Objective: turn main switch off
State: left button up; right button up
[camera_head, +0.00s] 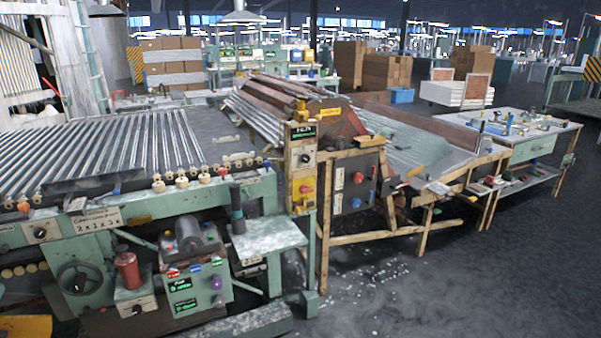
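A narrow beige control post (301,165) stands at the middle of the head view, with a dark display at its top. A yellow plate with a red rotary switch (306,187) sits on its lower front; it looks like a main switch, but its label and setting are too small to read. Neither of my grippers is in view.
A green machine with rows of glass tubes (110,150) fills the left. A small green side table (268,238) stands in front of the post. A workbench (530,135) is at the right. The dark floor (430,290) at front right is clear apart from small white bits.

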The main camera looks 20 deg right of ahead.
aim_at(304, 189)
jog(key=i+l, duration=0.2)
jog(key=l, duration=0.2)
jog(key=i+l, duration=0.2)
jog(key=l, duration=0.2)
jog(key=i+l, duration=0.2)
jog(key=l, duration=0.2)
jog(key=i+l, duration=0.2)
jog(key=l, duration=0.2)
